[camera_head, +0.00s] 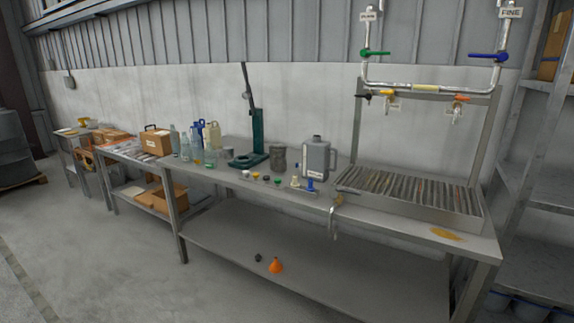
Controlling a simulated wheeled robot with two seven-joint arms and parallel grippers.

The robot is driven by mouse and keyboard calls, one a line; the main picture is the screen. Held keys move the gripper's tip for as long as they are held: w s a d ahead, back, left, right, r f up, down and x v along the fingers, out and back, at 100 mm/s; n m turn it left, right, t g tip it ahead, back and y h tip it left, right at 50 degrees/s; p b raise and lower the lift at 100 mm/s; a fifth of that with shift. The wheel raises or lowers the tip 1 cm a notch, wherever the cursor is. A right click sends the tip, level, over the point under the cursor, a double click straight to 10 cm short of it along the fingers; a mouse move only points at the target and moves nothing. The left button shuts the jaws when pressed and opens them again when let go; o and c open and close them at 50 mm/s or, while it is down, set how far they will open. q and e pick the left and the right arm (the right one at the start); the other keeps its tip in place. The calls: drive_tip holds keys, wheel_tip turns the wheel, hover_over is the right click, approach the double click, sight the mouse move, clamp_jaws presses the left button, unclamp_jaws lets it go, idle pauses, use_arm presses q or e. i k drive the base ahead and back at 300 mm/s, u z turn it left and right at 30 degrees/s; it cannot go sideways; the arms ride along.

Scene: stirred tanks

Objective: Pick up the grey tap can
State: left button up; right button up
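A grey can (317,159) with a handle, a neck on top and a pale label low on its front stands upright on the metal bench (400,207), just left of the slatted drain tray (410,190). A small blue part (310,185) sits at its front base; I cannot tell whether it is attached. Neither of my grippers shows in the head view.
Small coloured caps (266,178) lie left of the can. A dark grey pot (278,158) and a green stand (259,140) are behind them. Pipes with taps (430,87) rise above the tray. An orange funnel (276,266) is on the lower shelf. Floor in front is clear.

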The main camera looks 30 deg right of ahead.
sight(316, 152)
drive_tip(key=z, duration=0.1)
drive_tip(key=i, duration=1.9)
drive_tip(key=z, duration=0.65)
